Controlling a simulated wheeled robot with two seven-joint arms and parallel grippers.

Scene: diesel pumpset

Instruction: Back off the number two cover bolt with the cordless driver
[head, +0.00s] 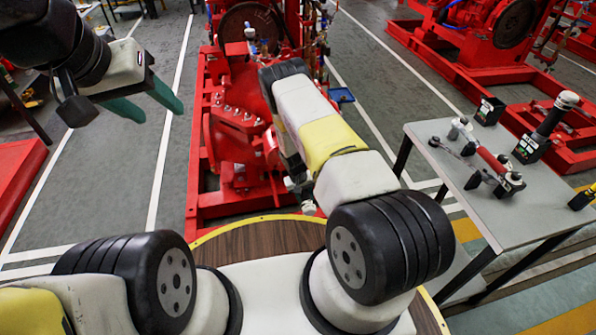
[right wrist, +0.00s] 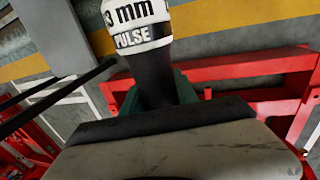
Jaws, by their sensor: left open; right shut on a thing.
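The red pumpset (head: 235,130) stands ahead, with a row of small pale bolt heads (head: 237,115) on its sloping cover. I cannot tell which bolt is number two. In the right wrist view my right gripper (right wrist: 156,95) is shut on a black-handled tool (right wrist: 155,70) with a white band reading "3 mm" and "PULSE", seemingly the cordless driver. In the head view my right arm reaches over the pumpset's front and mostly hides that gripper and the tool's tip; contact with a bolt cannot be seen. My left gripper (head: 152,106) is open and empty, left of the pumpset.
A grey table (head: 440,135) at the right holds a red-handled tool (head: 492,160), a black tool with a pale top (head: 548,122) and small black blocks. More red machinery (head: 490,45) stands at the back right.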

